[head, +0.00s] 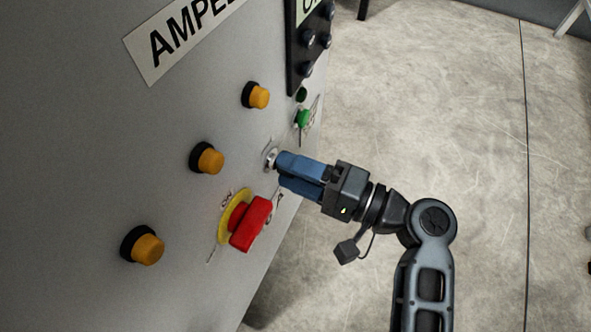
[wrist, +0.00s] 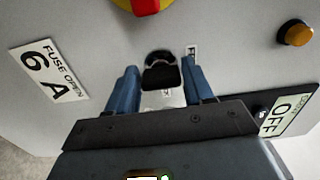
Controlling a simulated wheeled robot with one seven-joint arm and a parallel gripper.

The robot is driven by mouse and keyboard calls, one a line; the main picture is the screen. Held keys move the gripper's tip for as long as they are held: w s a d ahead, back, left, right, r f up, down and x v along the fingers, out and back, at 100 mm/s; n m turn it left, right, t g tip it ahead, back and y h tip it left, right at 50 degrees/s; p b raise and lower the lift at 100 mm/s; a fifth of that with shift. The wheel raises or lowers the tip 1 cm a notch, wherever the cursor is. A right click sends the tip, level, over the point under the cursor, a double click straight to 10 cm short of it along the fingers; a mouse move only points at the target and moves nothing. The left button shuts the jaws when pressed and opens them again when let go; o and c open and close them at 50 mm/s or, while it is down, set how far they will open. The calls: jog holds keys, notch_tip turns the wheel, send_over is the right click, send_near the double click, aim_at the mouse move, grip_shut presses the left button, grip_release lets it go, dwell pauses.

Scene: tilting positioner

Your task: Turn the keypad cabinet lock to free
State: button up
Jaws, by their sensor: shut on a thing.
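The lock (head: 271,158) is a small silver-ringed fitting on the grey cabinet front. My gripper (head: 283,168) reaches it from the right, with its blue fingertips at the lock. In the wrist view, a black part of the lock (wrist: 160,72) shows between the two blue fingers of my gripper (wrist: 161,86). The gripper is shut on the lock. The fingers hide much of it in the head view, and I cannot read its turn position or its markings.
A red rotary handle (head: 250,224) on a yellow plate sits just below the lock. Orange buttons (head: 208,159) lie to the left, and a green button (head: 302,118) lies above right. A FUSE OPEN label (wrist: 47,70) shows in the wrist view.

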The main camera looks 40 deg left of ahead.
jog(key=shift+f, duration=0.1)
jog(key=o, duration=1)
jog(key=shift+c, duration=0.2)
jog(key=p+v, duration=0.1)
jog(key=v, duration=0.6)
jog(key=shift+d, duration=0.4)
